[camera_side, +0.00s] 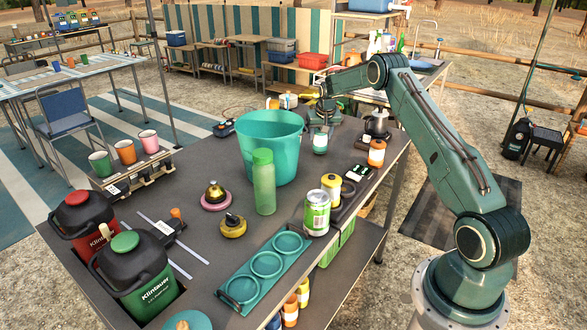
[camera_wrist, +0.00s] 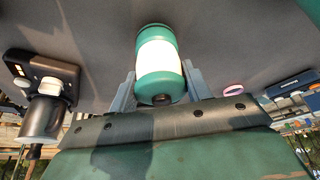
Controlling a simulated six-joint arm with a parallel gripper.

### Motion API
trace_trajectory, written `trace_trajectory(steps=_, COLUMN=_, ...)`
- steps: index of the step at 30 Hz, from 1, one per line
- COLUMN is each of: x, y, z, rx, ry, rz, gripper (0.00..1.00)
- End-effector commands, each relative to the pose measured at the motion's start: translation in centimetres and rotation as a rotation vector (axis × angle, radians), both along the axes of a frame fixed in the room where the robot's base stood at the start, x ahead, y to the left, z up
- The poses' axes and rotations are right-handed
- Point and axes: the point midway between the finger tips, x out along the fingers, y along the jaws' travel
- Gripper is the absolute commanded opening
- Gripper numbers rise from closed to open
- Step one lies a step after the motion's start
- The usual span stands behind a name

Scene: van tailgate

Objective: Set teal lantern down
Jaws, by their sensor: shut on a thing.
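The teal lantern (camera_side: 320,142), with a pale white middle band, is upright near the far side of the dark table (camera_side: 315,255) in the side view. My gripper (camera_side: 321,112) is directly above it, around its upper part. In the wrist view the lantern (camera_wrist: 160,65) lies between the two grey fingers of my gripper (camera_wrist: 160,88), which are shut on it. I cannot tell whether the lantern's base touches the table.
A large teal bucket (camera_side: 270,135) stands left of the lantern, with a green bottle (camera_side: 264,185) before it. Bare tabletop lies in front of the lantern.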

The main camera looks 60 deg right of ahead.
Motion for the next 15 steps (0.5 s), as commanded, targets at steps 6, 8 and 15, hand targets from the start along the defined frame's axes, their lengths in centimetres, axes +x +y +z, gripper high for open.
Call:
trace_trajectory(steps=6, x=0.03, y=-0.02, z=-0.5, rx=-0.001, ry=-0.001, rz=0.0, gripper=0.23)
trace_trajectory(steps=8, x=0.03, y=-0.02, z=-0.48, rx=-0.001, ry=-0.001, rz=0.0, gripper=0.23)
trace_trajectory(steps=15, x=0.03, y=-0.02, z=-0.78, rx=-0.001, ry=-0.001, rz=0.0, gripper=0.23)
